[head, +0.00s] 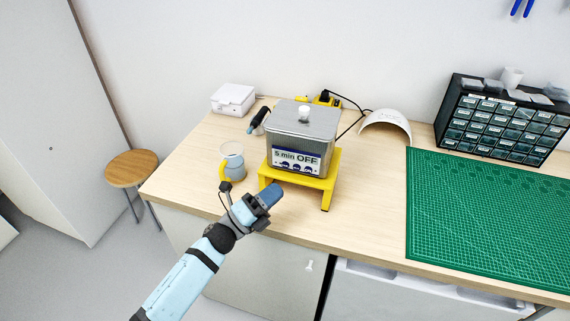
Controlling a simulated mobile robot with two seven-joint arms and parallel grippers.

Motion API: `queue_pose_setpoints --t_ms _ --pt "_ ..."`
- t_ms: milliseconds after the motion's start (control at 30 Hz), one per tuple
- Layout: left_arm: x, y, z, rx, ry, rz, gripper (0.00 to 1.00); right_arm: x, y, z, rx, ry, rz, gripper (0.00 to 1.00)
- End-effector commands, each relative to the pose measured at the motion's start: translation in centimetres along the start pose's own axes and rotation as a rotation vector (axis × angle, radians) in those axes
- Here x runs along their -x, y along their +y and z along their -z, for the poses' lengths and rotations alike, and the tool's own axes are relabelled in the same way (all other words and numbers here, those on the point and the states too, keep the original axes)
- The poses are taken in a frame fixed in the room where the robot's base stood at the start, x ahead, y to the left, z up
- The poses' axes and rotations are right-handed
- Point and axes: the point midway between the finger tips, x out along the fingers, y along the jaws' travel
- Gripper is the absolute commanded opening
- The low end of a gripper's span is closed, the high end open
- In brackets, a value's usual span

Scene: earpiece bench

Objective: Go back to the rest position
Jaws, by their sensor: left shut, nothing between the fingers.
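My left gripper (271,194) is shut with nothing in it. It is in front of the yellow stand (331,177), near the front edge of the wooden bench (376,210). The stand carries a metal ultrasonic cleaner (301,132) with a lid and a label reading "5 min OFF". A clear cup with a yellow handle (232,160) stands to the left of the stand, just behind my left arm. My right gripper is not in view.
A green cutting mat (480,225) covers the right of the bench. Behind it stands a black drawer cabinet (503,122). A white box (233,99), a dark handheld tool (258,120) and a white arched piece (388,124) lie at the back. A stool (131,168) stands left.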

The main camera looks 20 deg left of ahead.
Motion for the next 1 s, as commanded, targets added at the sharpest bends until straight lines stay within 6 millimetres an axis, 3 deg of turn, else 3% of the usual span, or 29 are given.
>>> queue_pose_setpoints --t_ms 767,867,1000 --pt "0.3 0.0 0.1 0.034 -0.017 -0.014 0.00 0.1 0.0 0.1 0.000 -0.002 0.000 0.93" --pt "1.9 0.1 0.5 0.191 -0.101 -0.076 0.00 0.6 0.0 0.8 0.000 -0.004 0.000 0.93" --pt "7.2 1.0 2.3 0.638 -0.351 -0.242 0.00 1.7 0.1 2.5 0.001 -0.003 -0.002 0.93"
